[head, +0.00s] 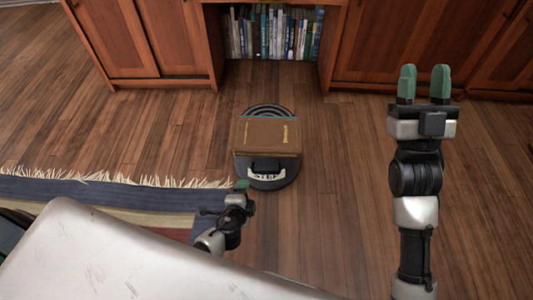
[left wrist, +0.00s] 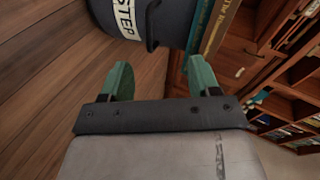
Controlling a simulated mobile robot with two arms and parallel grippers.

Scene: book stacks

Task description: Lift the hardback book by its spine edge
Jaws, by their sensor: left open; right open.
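The brown hardback book (head: 268,134) lies flat on top of a round dark step stool (head: 266,180), with gold lettering near its right side. In the left wrist view the book (left wrist: 217,26) shows edge-on at the top, beside the stool's wall (left wrist: 172,22). My left gripper (head: 240,187) is low, at the near left of the stool. Its green fingers (left wrist: 159,78) are apart with nothing between them; the right finger appears close to the book's edge, but I cannot tell whether they touch. My right gripper (head: 424,84) is open and empty, raised well right of the book.
A wooden cabinet (head: 175,40) stands behind, with a row of books (head: 272,32) in its open bay. A fringed rug (head: 110,193) lies at the left. The wooden floor (head: 345,190) is clear right of the stool.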

